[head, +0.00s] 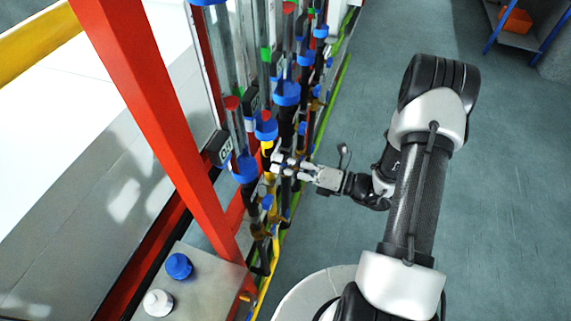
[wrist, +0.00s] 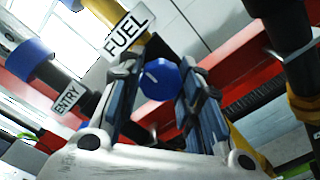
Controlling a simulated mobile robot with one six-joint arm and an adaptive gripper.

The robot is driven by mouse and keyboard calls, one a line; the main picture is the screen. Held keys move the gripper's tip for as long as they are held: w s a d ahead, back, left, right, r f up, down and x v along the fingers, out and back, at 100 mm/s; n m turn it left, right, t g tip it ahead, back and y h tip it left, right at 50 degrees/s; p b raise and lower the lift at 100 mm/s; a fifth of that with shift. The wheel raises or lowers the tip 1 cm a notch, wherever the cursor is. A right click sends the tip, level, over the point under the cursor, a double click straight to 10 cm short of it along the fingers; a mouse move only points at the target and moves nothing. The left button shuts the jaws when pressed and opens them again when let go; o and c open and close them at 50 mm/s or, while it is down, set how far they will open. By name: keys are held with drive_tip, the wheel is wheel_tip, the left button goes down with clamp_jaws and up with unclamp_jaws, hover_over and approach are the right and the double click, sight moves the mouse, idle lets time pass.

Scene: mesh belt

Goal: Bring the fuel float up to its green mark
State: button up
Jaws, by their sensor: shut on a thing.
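My gripper (wrist: 160,76) has its two dark fingers closed around a blue knob (wrist: 161,80) with a pale pointer line. A white FUEL label (wrist: 129,35) sits just above the knob, by a yellow pipe (wrist: 99,10). In the head view my gripper (head: 277,164) reaches left into the row of upright flow tubes, and its fingers cover the knob there. Clear tubes with blue collars (head: 265,126) stand above it, and green (head: 265,54) and red (head: 232,103) bands show on some. I cannot tell which band belongs to the fuel tube, nor its float height.
A red frame post (head: 150,110) stands left of the tubes. A grey ledge (head: 205,275) holds blue and white caps.

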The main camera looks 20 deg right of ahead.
drive_tip(key=n+b, duration=0.2)
drive_tip(key=n, duration=0.1)
drive_tip(key=n+b, duration=0.1)
drive_tip(key=n, duration=0.2)
drive_tip(key=shift+f+n+b, duration=0.2)
drive_tip(key=shift+n+b, duration=0.2)
drive_tip(key=n+b, duration=0.2)
drive_tip(key=n, duration=0.1)
drive_tip(key=shift+w+n, duration=0.1)
drive_tip(key=shift+n, duration=0.2)
drive_tip(key=n+b, duration=0.3)
drive_tip(key=shift+d+n, duration=0.1)
drive_tip(key=shift+n, duration=0.2)
drive_tip(key=n+b, duration=0.3)
drive_tip(key=b, duration=0.1)
drive_tip(key=shift+n, duration=0.3)
drive_tip(key=n+b, duration=0.3)
drive_tip(key=b, duration=0.1)
drive_tip(key=shift+n, duration=0.3)
drive_tip(key=n+b, duration=0.3)
drive_tip(key=b, duration=0.1)
drive_tip(key=shift+n+b, duration=0.3)
drive_tip(key=shift+n, duration=0.1)
drive_tip(key=shift+r+n+b, duration=0.15)
drive_tip(key=shift+n+b, duration=0.55)
drive_tip(key=shift+b, duration=0.15)
